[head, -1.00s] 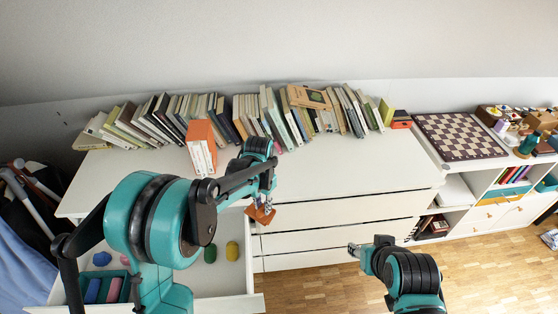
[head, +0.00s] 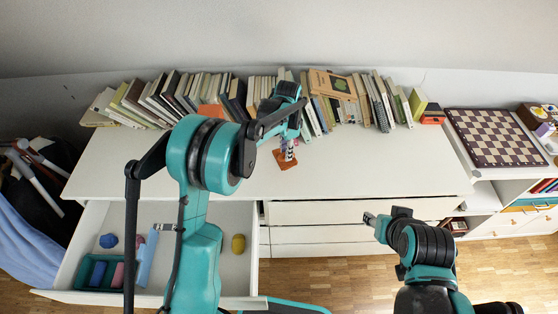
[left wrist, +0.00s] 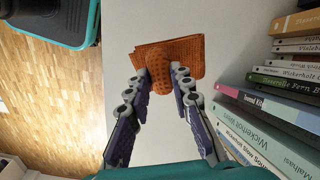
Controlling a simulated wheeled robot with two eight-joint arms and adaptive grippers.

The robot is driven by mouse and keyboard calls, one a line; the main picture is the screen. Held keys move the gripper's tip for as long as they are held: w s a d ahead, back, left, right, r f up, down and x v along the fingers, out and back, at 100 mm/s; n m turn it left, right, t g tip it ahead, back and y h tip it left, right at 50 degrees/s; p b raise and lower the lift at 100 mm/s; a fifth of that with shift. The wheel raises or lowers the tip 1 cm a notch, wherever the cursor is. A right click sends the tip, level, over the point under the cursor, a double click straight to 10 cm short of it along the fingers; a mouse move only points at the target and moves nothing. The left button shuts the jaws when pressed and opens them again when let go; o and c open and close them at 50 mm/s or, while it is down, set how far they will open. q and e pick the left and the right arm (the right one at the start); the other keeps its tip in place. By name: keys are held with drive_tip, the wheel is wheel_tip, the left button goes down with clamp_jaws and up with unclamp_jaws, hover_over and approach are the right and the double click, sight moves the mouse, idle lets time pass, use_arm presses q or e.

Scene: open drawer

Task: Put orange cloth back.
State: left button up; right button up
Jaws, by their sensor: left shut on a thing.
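The orange cloth (head: 287,162) is folded and sits at the tips of my left gripper (head: 288,150), over the middle of the white dresser top (head: 360,170). In the left wrist view the cloth (left wrist: 185,52) is pinched and bunched between the two fingers (left wrist: 160,78). I cannot tell whether its underside touches the dresser top. The open drawer (head: 90,225) is at the lower left, partly hidden by my left arm. My right gripper (head: 370,218) is in front of the dresser, away from the cloth; its fingers are too small to read.
A row of books (head: 190,95) lines the back of the dresser. The drawer holds a teal tray (head: 85,272), a blue piece (head: 108,241) and a yellow piece (head: 238,243). A chessboard (head: 495,137) lies at the right. The dresser top's right half is clear.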

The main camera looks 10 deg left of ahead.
sight(279, 155)
use_arm(q)
drive_tip(key=a+f, duration=0.1)
drive_tip(key=w+a, duration=0.1)
drive_tip(key=shift+a+f+b, duration=0.3)
drive_tip(key=shift+a+f, duration=0.1)
drive_tip(key=shift+f+b, duration=0.75)
drive_tip(key=shift+f, duration=1.2)
drive_tip(key=shift+f, duration=0.1)
drive_tip(key=o, duration=0.7)
drive_tip(key=shift+o, duration=0.2)
